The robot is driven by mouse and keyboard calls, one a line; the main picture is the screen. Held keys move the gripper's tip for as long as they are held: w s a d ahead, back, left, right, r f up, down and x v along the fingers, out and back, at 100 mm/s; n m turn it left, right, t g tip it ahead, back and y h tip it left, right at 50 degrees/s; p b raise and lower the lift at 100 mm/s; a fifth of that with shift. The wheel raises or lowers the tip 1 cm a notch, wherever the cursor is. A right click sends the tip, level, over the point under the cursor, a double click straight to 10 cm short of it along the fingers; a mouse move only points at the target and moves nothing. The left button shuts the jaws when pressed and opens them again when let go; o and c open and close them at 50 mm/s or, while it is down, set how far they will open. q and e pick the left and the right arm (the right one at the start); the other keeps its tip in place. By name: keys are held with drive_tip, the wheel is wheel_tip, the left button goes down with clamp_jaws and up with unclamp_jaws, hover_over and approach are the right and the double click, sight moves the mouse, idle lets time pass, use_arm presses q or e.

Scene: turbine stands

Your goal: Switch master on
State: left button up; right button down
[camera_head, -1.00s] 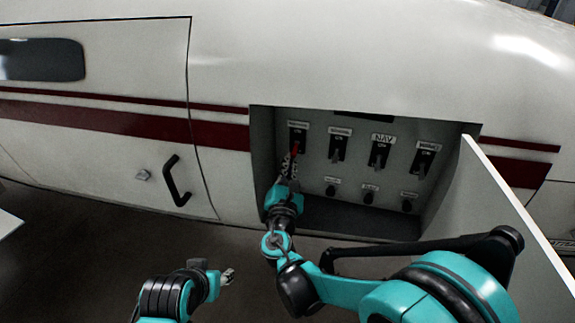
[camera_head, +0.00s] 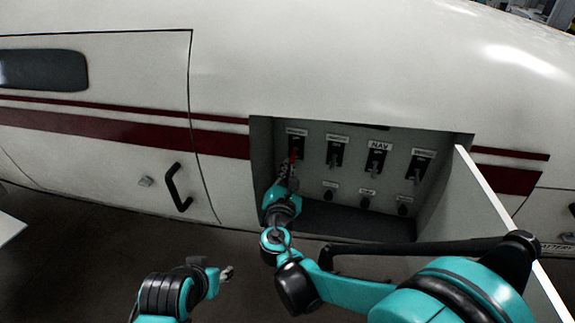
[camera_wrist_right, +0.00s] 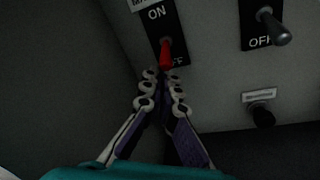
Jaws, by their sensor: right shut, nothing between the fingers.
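The master switch is most likely the red-levered switch (camera_head: 294,155) at the upper left of the recessed panel; its label is too small to read in the head view. In the right wrist view the red lever (camera_wrist_right: 166,52) points down toward OFF, with ON printed above. My right gripper (camera_head: 286,171) is shut and empty. In the right wrist view its fingertips (camera_wrist_right: 161,75) are just below the red lever, and I cannot tell whether they touch it. My left gripper (camera_head: 226,273) is low in the head view, away from the panel; its finger state is unclear.
Several black switches, including the NAV switch (camera_head: 377,157), sit to the right of the red one. A row of small knobs (camera_head: 367,202) is below. The open panel door (camera_head: 482,205) stands at the right. A black door handle (camera_head: 177,187) is at the left.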

drive_tip(key=r+g+p, duration=0.1)
drive_tip(key=p, duration=0.2)
drive_tip(key=r+g+p, duration=0.2)
drive_tip(key=p, duration=0.1)
drive_tip(key=r+g+p, duration=0.1)
drive_tip(key=g+p, duration=0.1)
drive_tip(key=p, duration=0.2)
drive_tip(key=shift+s+a+r+m+y, duration=0.1)
drive_tip(key=shift+s+r+m+y, duration=0.2)
drive_tip(key=shift+r+m, duration=0.1)
drive_tip(key=shift+f, duration=0.15)
